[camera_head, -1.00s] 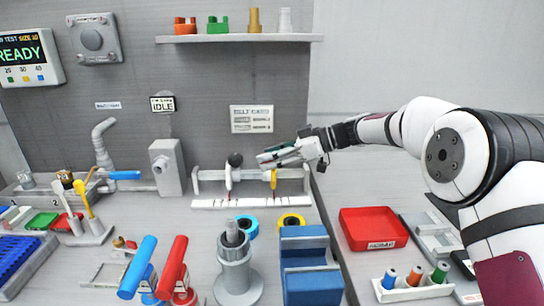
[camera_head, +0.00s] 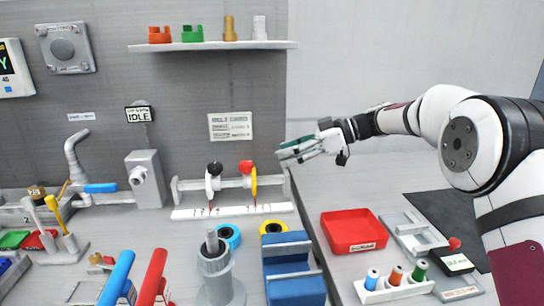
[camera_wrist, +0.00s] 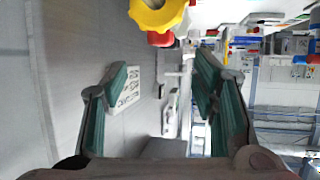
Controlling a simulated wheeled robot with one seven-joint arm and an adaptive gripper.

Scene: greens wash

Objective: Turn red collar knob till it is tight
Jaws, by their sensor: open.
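A rail with a ruled white strip (camera_head: 232,211) stands at the back of the bench. On it, a red knob (camera_head: 246,166) tops a yellow collar (camera_head: 253,182), and a black knob (camera_head: 215,168) tops a white collar (camera_head: 210,187). My gripper (camera_head: 281,150) is open and empty, above and to the right of the red knob, apart from it. In the wrist view, the yellow collar (camera_wrist: 158,14) and red knob (camera_wrist: 160,38) lie at the top edge, beyond my spread green fingertips (camera_wrist: 161,80). How tight the knob is cannot be seen.
A red tray (camera_head: 352,247) and a rack of small bottles (camera_head: 394,289) stand at the right. A blue vise-like block (camera_head: 293,290) and a grey post (camera_head: 215,270) stand in front of the rail. A shelf (camera_head: 213,46) hangs above.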

